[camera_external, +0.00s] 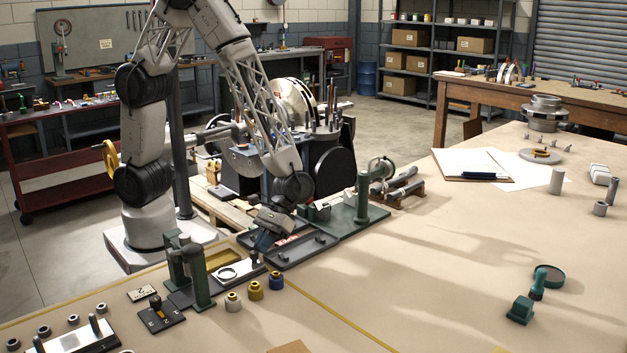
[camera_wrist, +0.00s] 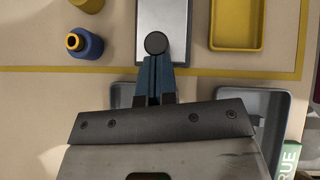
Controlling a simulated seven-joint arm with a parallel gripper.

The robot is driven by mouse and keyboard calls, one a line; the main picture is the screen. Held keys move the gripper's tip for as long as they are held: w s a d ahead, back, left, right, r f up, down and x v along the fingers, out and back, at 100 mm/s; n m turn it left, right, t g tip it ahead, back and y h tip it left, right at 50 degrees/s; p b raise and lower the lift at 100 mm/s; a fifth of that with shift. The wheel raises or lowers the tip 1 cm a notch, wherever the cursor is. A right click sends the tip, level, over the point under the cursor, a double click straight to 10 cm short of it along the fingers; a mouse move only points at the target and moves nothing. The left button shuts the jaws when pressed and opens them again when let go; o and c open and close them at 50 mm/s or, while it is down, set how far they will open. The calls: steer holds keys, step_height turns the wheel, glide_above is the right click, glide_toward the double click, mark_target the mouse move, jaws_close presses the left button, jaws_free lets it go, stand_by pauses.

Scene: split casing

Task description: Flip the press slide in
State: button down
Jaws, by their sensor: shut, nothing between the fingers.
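My gripper (camera_external: 261,243) is low at the knob's right side. In the wrist view its blue fingers (camera_wrist: 153,80) are together and empty, right against or just short of the knob; I cannot tell whether they touch.
A blue bushing with a yellow top (camera_external: 276,280) and other bushings stand in front of the slide. Dark trays (camera_external: 302,250) lie to the right, near a second green stand (camera_external: 363,200). A yellow tray (camera_wrist: 236,46) shows in the wrist view. The table's right side has free room.

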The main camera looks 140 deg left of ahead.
mark_target(234, 268)
steer(key=d, duration=1)
steer(key=shift+d, duration=0.2)
steer(key=shift+s, duration=0.1)
steer(key=shift+a+f, duration=0.1)
steer(key=shift+s+a, duration=0.1)
steer(key=shift+a, duration=0.75)
steer(key=a, duration=0.2)
steer(key=shift+s+a+r, duration=0.15)
steer(key=shift+a+r, duration=0.1)
steer(key=shift+a, duration=0.15)
steer(key=v, duration=0.9)
steer(key=shift+a+r, duration=0.15)
steer(key=shift+r, duration=0.1)
